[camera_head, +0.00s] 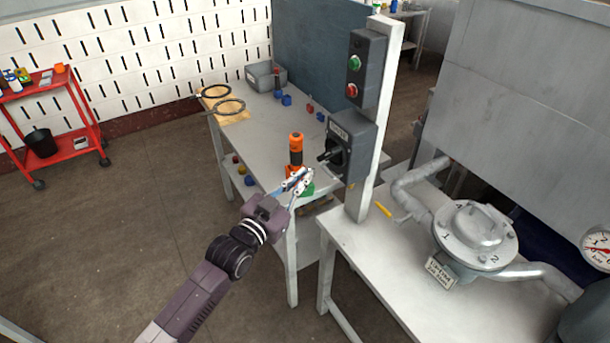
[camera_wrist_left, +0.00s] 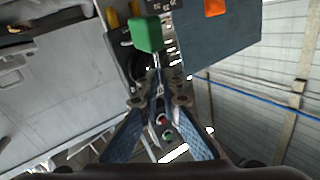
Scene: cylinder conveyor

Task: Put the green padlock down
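The green padlock (camera_head: 308,190) hangs at the tips of my left gripper (camera_head: 298,180), near the front right corner of the left workbench (camera_head: 255,150). In the left wrist view the padlock's green body (camera_wrist_left: 147,34) is beyond the fingertips (camera_wrist_left: 158,90). Its metal shackle runs back between the fingers, which look closed on it. The fingers hide part of the shackle. I cannot tell whether the padlock touches the bench. My right gripper is not in view.
An orange drill (camera_head: 296,150) stands beside my left gripper. The switch box (camera_head: 350,145) on its post is close on the right. Blue padlocks (camera_head: 286,100), a red padlock (camera_head: 310,107) and a grey bin (camera_head: 266,78) are farther back. The bench's middle is clear.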

